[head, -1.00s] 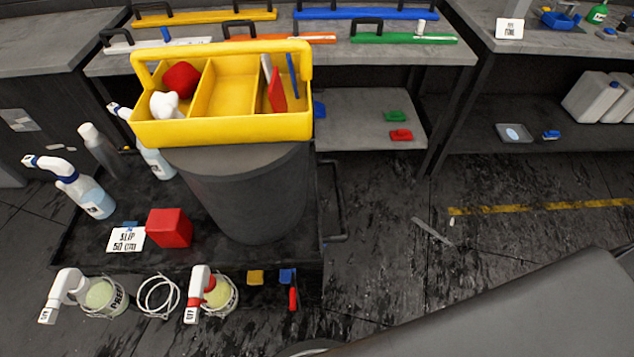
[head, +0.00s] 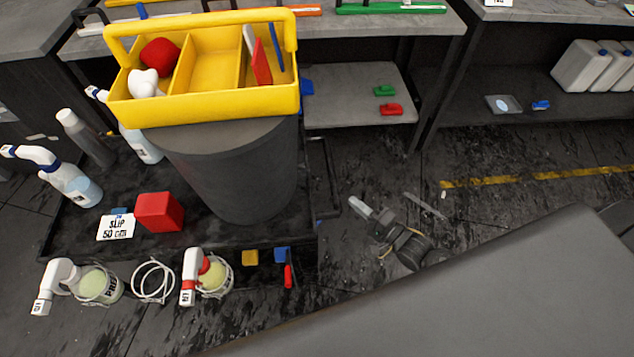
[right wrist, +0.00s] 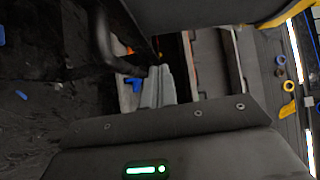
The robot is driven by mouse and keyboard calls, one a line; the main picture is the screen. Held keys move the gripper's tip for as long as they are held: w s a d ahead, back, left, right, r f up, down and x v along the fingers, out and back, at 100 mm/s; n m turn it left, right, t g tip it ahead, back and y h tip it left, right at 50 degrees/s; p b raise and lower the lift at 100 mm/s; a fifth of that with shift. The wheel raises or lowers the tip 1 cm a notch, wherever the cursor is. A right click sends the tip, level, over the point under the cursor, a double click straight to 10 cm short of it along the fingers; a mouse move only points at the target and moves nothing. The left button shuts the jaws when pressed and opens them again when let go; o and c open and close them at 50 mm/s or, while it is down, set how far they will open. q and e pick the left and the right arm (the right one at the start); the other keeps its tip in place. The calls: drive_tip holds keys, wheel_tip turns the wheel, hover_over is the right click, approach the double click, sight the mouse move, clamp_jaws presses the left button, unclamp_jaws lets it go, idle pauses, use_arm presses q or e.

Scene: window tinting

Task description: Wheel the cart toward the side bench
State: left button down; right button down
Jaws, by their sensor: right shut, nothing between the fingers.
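The cart is a low black platform (head: 90,232) at the left of the head view. It carries a dark grey drum (head: 235,175) with a yellow divided tote (head: 205,112) on top. A thin black bar handle (head: 328,178) stands at its right side. My right gripper (head: 358,206) is shut and empty, just right of the handle and apparently apart from it. Its closed fingers (right wrist: 158,88) also show in the right wrist view, near a dark curved bar (right wrist: 102,45). The side bench is not clearly identifiable; a grey bench (head: 375,27) runs behind the cart. My left gripper is not visible.
Spray bottles (head: 70,180), a red block (head: 160,212) and a slip sign (head: 115,228) are on the cart. Another bench's lower shelf (head: 465,108) holds white jugs (head: 585,65). The wet dark floor right of the cart has a yellow line (head: 540,176) and a flat strip (head: 425,206).

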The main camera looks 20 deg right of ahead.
drive_tip(key=s+a+p+x, duration=0.1)
drive_tip(key=a+x, duration=0.1)
drive_tip(key=x, duration=1.1)
drive_tip(key=shift+s+a+r, duration=0.2)
drive_tip(key=shift+a+r, duration=0.1)
